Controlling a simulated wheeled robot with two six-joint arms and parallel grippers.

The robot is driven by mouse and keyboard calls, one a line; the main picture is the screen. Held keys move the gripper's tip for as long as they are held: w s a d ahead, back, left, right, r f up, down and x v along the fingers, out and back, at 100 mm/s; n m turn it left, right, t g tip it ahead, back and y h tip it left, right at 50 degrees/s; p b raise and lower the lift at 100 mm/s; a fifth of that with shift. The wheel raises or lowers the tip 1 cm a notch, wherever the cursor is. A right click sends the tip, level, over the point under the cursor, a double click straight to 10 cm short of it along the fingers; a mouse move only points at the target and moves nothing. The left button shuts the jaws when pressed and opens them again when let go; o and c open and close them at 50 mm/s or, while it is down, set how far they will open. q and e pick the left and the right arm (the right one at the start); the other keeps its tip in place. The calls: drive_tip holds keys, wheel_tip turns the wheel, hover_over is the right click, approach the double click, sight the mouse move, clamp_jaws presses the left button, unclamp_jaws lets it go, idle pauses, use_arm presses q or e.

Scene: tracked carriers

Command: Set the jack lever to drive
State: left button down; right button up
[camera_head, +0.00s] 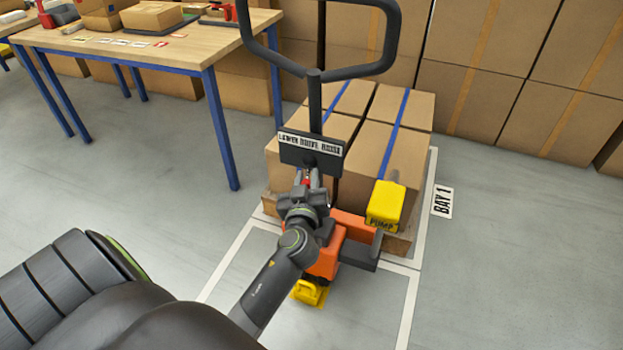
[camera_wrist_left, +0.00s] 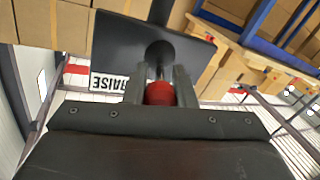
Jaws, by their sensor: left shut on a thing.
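The pallet jack's dark label plate (camera_head: 311,153) reads LOWER, DRIVE, RAISE and sits below the upright handle. My left gripper (camera_head: 309,184) is just under this plate. Its fingers are shut on the red knob of the jack lever (camera_wrist_left: 159,93), one finger on each side in the left wrist view. In that view the word RAISE on the label (camera_wrist_left: 109,83) shows upside down, left of the knob. The lever's shaft is mostly hidden, and I cannot tell exactly which mark it stands at. My right gripper is not in view.
The jack's black handle loop (camera_head: 386,35) rises above the plate. A yellow PUMP pedal (camera_head: 386,205) is to the right. Strapped cartons (camera_head: 388,160) stand behind on a pallet in BAY 1. A wooden table (camera_head: 185,52) is at the left. Grey floor is free at the right.

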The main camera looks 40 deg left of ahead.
use_arm(q)
drive_tip(key=shift+s+a+m+t+h, duration=0.1)
drive_tip(key=shift+a+m+t+h, duration=0.25)
drive_tip(key=shift+h, duration=0.25)
drive_tip(key=m+h, duration=0.1)
drive_tip(key=a+m+t+h, duration=0.1)
drive_tip(key=shift+s+h, duration=0.2)
drive_tip(key=shift+h, duration=0.2)
drive_tip(key=shift+a+m+h, duration=0.1)
drive_tip(key=shift+m+h, duration=0.25)
drive_tip(key=shift+h, duration=0.15)
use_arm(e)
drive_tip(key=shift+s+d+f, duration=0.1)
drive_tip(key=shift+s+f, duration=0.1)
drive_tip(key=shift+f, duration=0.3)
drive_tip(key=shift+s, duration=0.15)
use_arm(q)
drive_tip(key=c, duration=1.2)
unclamp_jaws()
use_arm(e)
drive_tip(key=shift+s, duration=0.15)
use_arm(q)
drive_tip(key=shift+s, duration=0.1)
